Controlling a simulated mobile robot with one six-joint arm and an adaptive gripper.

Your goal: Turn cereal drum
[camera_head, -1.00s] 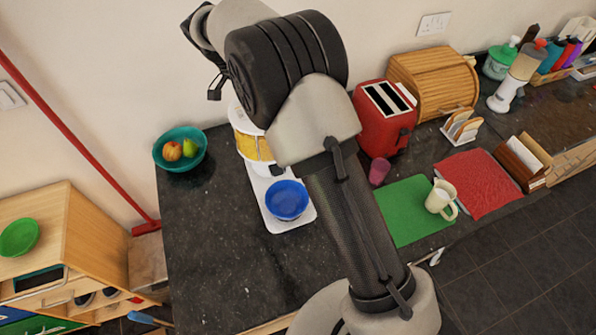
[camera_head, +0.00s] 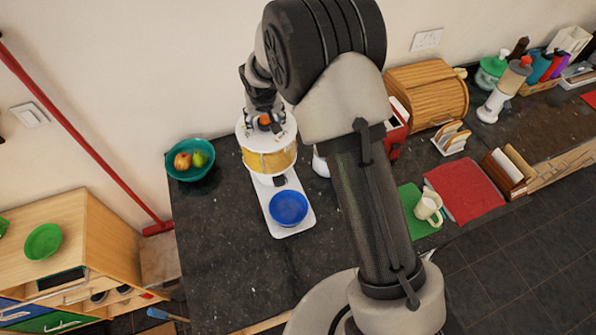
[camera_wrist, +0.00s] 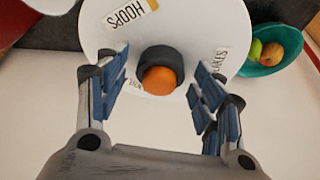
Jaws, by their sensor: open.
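The cereal drum (camera_head: 268,158) stands on the dark counter near the wall, with a white top, a yellow band and a white base plate (camera_head: 275,228) reaching forward. A blue bowl (camera_head: 288,207) sits on that plate. In the wrist view the drum's round white top (camera_wrist: 186,25) carries labels reading HOOPS and LAKES, the latter partly cut off, and a dark knob with an orange cap (camera_wrist: 160,80) at its middle. My gripper (camera_wrist: 160,92) is open, its blue-padded fingers on either side of the knob with gaps showing. In the head view my gripper (camera_head: 264,118) is over the drum's top.
A teal fruit bowl (camera_head: 190,172) stands left of the drum. A red toaster (camera_head: 396,130), partly behind my arm, and a wooden bread box (camera_head: 428,95) stand to the right. A mug (camera_head: 428,207) sits on a green mat (camera_head: 415,222). The counter's front left is clear.

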